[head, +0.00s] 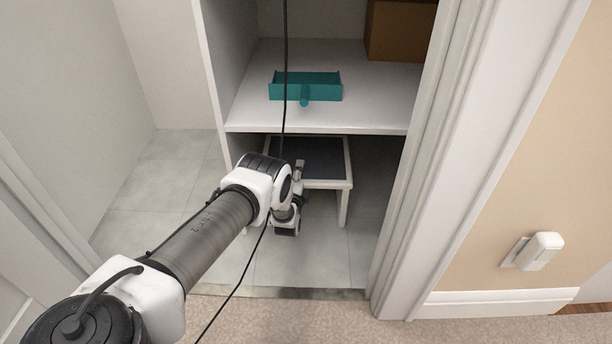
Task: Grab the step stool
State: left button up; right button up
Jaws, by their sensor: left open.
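The step stool (344,172) is white with a dark grey top. It stands on the tiled floor under the white shelf of a cabinet, and the shelf hides its far part. My left arm reaches in from the lower left. My left gripper (299,168) is at the stool's front edge, over its left part, and is open. The wrist covers the stool's left front leg, and I cannot tell whether the gripper touches the stool. My right gripper is out of view.
The white shelf (372,100) hangs low above the stool and holds a teal tray-like object (318,87) and a brown box (400,30). A white door frame (425,150) bounds the right side. Tiled floor (150,195) is clear at left. A black cable hangs across the view.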

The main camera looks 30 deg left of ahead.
pick_arm(q)
grip_shut()
jog(key=shift+r, duration=0.1)
jog(key=shift+r, duration=0.1)
